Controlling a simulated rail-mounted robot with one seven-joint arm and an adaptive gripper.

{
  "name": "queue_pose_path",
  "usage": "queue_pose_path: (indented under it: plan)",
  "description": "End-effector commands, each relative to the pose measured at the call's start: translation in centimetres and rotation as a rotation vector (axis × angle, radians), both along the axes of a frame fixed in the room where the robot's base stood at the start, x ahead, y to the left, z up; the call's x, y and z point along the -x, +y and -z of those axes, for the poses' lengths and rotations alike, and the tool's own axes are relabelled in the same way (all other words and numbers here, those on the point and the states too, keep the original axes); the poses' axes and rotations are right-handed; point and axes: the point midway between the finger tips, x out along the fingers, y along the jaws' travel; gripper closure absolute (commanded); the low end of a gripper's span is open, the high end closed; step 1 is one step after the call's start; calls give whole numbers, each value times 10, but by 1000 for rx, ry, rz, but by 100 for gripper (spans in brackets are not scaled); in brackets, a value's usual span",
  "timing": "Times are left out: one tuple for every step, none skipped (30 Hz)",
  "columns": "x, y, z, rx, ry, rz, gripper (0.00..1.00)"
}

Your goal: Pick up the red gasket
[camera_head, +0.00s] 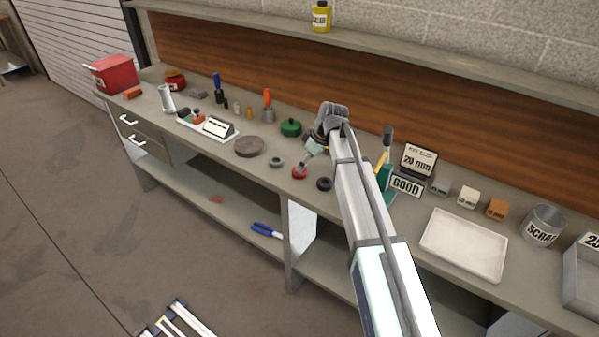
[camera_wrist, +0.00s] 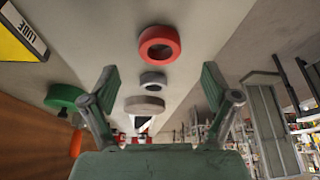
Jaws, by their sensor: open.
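The red gasket (camera_head: 299,174) is a small thick ring on the workbench (camera_head: 232,170), near its front edge. In the wrist view the red gasket (camera_wrist: 160,31) is at the top centre, ahead of the fingertips, with its hole visible. My gripper (camera_head: 308,155) is just above and behind the gasket in the head view. In the wrist view my gripper (camera_wrist: 160,80) has its two fingers spread wide with nothing held between them. The gasket lies apart from both fingers.
A small grey ring (camera_head: 277,157) lies left of the gasket and a black ring (camera_head: 324,179) to its right. A brown disc (camera_head: 249,146) and a green round part (camera_head: 291,128) are also near. A white tray (camera_head: 464,244) and scrap bucket (camera_head: 544,224) stand right.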

Motion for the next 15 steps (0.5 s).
queue_pose_path:
  plan:
    - [0,1,1,0,1,0,13]
    - [-1,2,2,0,1,0,13]
    - [-1,3,5,0,1,0,13]
    - [-2,4,7,0,1,0,13]
    - [-2,6,9,0,2,-1,13]
    - [-3,8,13,0,2,-1,13]
    - [-4,9,16,0,2,-1,13]
    - [-4,11,19,0,2,-1,13]
    - [-5,13,23,0,2,-1,13]
    - [-6,14,28,0,3,-1,13]
    - [-6,16,32,0,2,-1,13]
    - [-7,17,36,0,2,-1,13]
    - [-8,18,39,0,2,-1,13]
    - [-8,19,41,1,1,0,13]
    - [-8,20,44,1,1,0,13]
